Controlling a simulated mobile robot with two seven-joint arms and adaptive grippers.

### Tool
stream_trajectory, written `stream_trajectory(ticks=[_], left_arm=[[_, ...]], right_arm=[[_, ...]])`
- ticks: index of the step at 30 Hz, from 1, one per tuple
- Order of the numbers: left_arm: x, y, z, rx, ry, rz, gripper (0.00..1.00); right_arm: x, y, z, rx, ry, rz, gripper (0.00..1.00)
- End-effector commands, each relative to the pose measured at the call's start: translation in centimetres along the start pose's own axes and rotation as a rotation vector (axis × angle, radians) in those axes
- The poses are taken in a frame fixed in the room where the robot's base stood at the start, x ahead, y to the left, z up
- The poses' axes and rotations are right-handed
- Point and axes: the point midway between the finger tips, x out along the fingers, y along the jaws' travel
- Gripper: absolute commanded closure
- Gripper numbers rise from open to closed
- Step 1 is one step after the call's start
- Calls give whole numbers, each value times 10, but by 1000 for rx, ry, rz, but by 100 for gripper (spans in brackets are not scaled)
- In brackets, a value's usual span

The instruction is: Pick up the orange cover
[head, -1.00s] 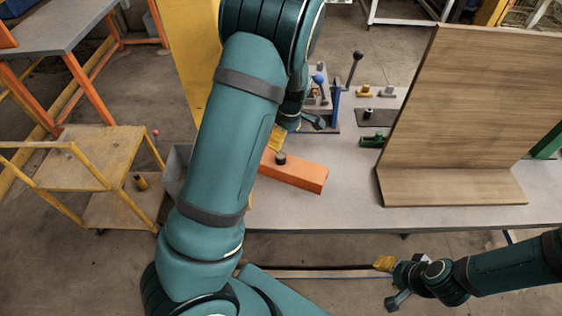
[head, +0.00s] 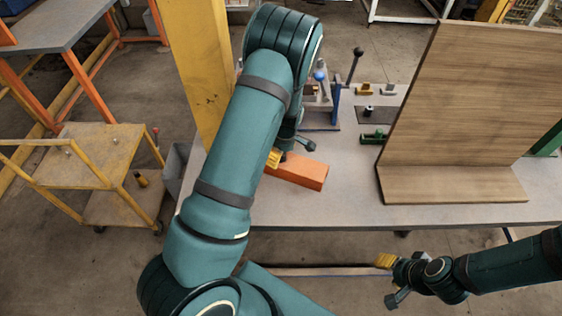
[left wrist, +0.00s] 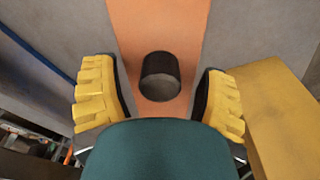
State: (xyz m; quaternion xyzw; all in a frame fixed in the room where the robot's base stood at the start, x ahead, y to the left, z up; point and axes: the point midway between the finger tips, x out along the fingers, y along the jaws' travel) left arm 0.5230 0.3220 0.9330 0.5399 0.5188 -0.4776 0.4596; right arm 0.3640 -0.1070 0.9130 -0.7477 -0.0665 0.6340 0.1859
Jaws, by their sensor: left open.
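The orange cover (head: 303,174) is a long block lying on the grey table, partly hidden behind my left arm in the head view. In the left wrist view the orange cover (left wrist: 183,30) runs away from me, with a dark round knob (left wrist: 161,74) on its top. My left gripper (left wrist: 161,96) is open, with its yellow fingers on either side of the knob and apart from it. In the head view my left gripper (head: 276,158) is mostly hidden by its arm, above the cover. My right gripper (head: 385,261) is low in front of the table; its opening is unclear.
A tall wooden angle piece (head: 455,120) stands on the right of the table. Clamps and small fixtures (head: 322,95) stand at the back. A yellow post (head: 197,70) rises left of my left arm. A yellow cart (head: 90,155) stands left.

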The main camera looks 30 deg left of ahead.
Motion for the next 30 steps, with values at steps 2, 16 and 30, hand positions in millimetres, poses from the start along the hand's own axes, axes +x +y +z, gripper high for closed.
stream_trajectory(ticks=[2, 16, 30], left_arm=[[0, 0, 0, 0, 0, 0, 27], [0, 0, 0, 0, 0, 0, 100], [-31, 1, -3, 1, 0, 5, 100]], right_arm=[[0, 0, 0, 0, 0, 0, 53], [0, 0, 0, 0, 0, 0, 53], [-1, 0, 0, 0, 0, 0, 53]])
